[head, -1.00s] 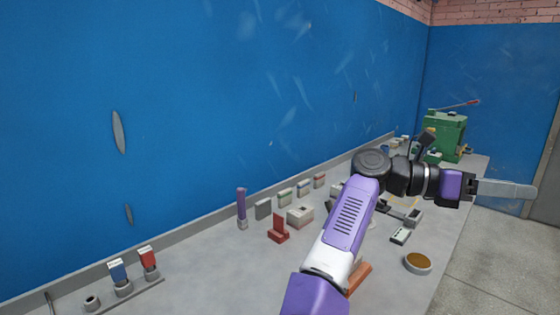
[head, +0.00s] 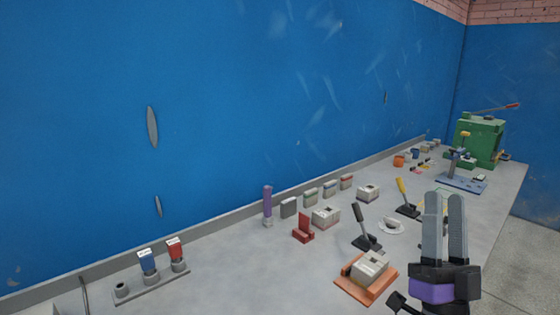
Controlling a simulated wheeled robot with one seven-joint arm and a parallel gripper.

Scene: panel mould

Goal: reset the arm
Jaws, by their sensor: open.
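My gripper (head: 444,230) is in the lower right of the head view, over the near right part of the workbench (head: 235,270). Its two grey fingers point up in the picture and stand slightly apart, with nothing seen between them. My purple and black wrist is below the fingers, at the lower right. The fingers partly hide what lies on the bench behind them.
A green machine (head: 480,140) stands at the far end.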

